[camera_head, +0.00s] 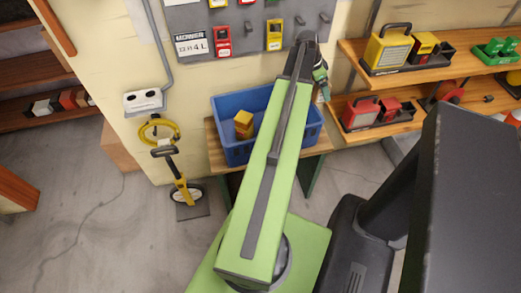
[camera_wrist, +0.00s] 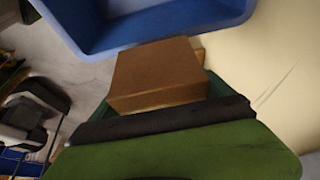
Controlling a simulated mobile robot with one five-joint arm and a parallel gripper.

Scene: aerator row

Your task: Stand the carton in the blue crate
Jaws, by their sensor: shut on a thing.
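The blue crate (camera_head: 233,151) stands on a wooden bench against the wall. My arm crosses in front of it and hides part of its inside. In the wrist view the crate (camera_wrist: 190,22) shows at the top, beyond the carton. The brown carton (camera_wrist: 155,72) is in my gripper (camera_wrist: 165,112), whose dark pad and green finger cover its near side. In the head view my gripper (camera_head: 320,78) is by the crate's upper right corner, and I cannot make out the carton there.
A yellow-orange boxy item (camera_head: 243,122) sits in the crate's left part. Wooden shelves (camera_head: 400,125) with yellow, red and green items stand to the right. A yellow measuring wheel (camera_head: 180,180) stands left of the bench. A tool board (camera_head: 245,25) hangs behind.

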